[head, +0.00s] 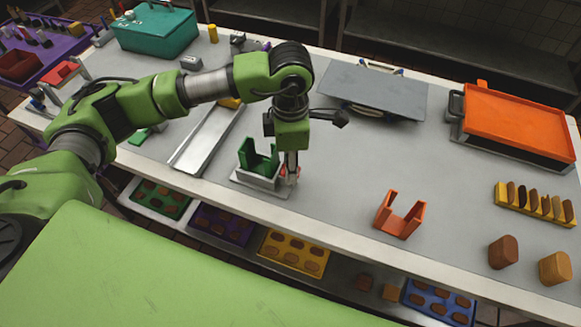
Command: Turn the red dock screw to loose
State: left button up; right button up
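A small red piece, which looks like the red dock screw (284,171), shows at the right side of a green dock (258,158) on a light base plate near the table's front edge. My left gripper (291,172) points straight down at it, and its fingertips are at or just beside the red piece. The fingers look close together and partly cover the screw. I cannot tell whether they grip it or how the screw is turned. My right gripper is not in view.
Left of the dock lies a long metal tray (197,148). An orange dock (400,214) stands to the right on the table. A grey plate (372,88) and orange tray (520,118) are behind. Trays of brown pieces sit on the shelf below. The table between the docks is clear.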

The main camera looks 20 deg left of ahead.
pick_arm(q)
jog(key=shift+n, duration=0.4)
jog(key=shift+r, duration=0.1)
jog(key=o, duration=1.1)
notch_tip(320, 180, up, 12)
dwell(0.4)
